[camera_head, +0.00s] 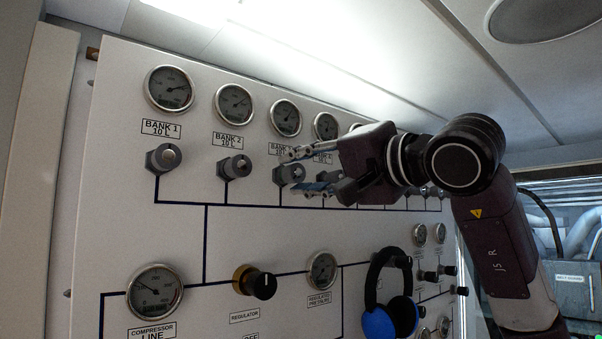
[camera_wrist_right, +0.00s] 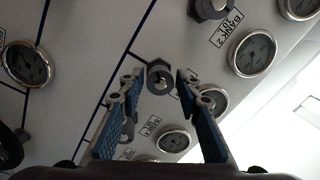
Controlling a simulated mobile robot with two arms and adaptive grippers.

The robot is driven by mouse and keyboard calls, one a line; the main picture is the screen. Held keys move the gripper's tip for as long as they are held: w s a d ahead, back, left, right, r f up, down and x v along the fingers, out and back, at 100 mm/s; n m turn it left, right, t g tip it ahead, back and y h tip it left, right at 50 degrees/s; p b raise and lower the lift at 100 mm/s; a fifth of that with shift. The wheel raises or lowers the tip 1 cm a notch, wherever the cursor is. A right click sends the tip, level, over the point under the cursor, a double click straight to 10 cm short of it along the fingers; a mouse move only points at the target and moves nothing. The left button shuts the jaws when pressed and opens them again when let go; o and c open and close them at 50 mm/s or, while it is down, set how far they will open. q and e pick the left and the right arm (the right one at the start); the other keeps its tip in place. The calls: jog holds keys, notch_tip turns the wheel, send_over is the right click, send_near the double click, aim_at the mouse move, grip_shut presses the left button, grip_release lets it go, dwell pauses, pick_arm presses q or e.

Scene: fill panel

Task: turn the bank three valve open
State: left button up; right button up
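The bank three valve (camera_head: 284,175) is a grey knob on the white panel, third in the top row, below its partly covered BANK 3 label (camera_head: 281,149). My right gripper (camera_head: 300,172) comes in from the right, one finger above the valve and one below. In the right wrist view, the valve (camera_wrist_right: 160,75) shows at the far end of the gap between the blue-padded fingers of the right gripper (camera_wrist_right: 158,82). The fingers are apart, with gaps visible beside the knob. Whether a fingertip touches it, I cannot tell. My left gripper is not in view.
The bank two valve (camera_head: 234,167) and bank one valve (camera_head: 164,158) are to the left. Gauges line the panel above. Below are a black regulator knob (camera_head: 257,283) and blue-black headphones (camera_head: 388,300). My arm hides valves to the right.

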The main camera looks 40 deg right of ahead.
jog(key=shift+o, duration=0.7)
jog(key=s+d, duration=0.1)
jog(key=s, duration=1.1)
jog(key=shift+d+f, duration=0.2)
jog(key=shift+f, duration=0.05)
